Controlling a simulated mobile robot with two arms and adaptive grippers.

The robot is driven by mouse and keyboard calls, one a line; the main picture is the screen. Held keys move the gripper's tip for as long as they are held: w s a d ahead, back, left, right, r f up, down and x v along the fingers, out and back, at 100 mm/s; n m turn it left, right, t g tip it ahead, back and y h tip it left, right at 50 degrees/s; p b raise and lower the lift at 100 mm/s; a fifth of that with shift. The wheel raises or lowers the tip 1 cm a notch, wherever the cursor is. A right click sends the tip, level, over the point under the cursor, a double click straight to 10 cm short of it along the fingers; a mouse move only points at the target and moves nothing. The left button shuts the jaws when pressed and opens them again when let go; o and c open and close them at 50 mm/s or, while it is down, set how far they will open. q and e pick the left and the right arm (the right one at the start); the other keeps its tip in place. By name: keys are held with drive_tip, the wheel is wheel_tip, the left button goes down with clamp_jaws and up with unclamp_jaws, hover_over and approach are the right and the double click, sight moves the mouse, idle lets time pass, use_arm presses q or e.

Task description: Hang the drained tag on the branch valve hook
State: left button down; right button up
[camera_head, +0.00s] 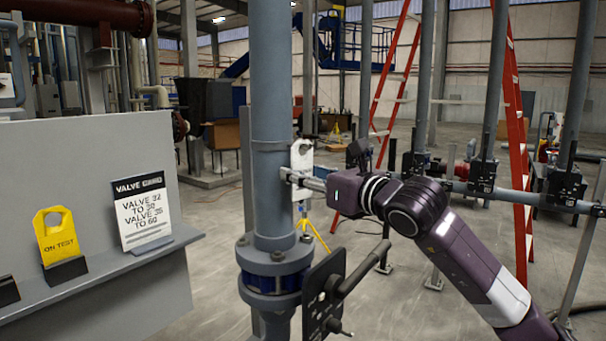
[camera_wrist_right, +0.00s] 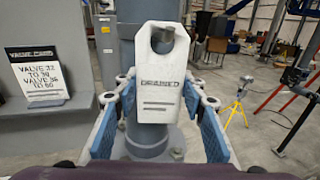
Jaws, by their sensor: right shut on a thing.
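The white drained tag (camera_wrist_right: 158,82) is upright in the right wrist view, its dark lettering facing the camera. It also shows at the right side of the grey vertical pipe (camera_head: 271,90) in the head view (camera_head: 302,155). My right gripper (camera_head: 292,176) is shut on the tag's lower part; its blue-padded fingers flank it in the wrist view (camera_wrist_right: 166,100). A grey rounded stub, perhaps the branch valve hook (camera_wrist_right: 164,38), shows in the tag's hole. I cannot tell whether it passes through. My left gripper is out of view.
A valve lever (camera_head: 362,268) juts right below my right arm. At left, a grey panel with a ledge (camera_head: 100,272) holds a yellow ON TEST tag (camera_head: 57,237) and a valve card (camera_head: 143,212). A red ladder (camera_head: 517,150) stands behind my arm.

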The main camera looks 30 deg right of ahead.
drive_tip(key=o, duration=1)
drive_tip(key=shift+s, duration=0.1)
drive_tip(key=s+d, duration=0.1)
drive_tip(key=s, duration=1)
drive_tip(key=shift+s+d, duration=0.25)
drive_tip(key=shift+s, duration=0.15)
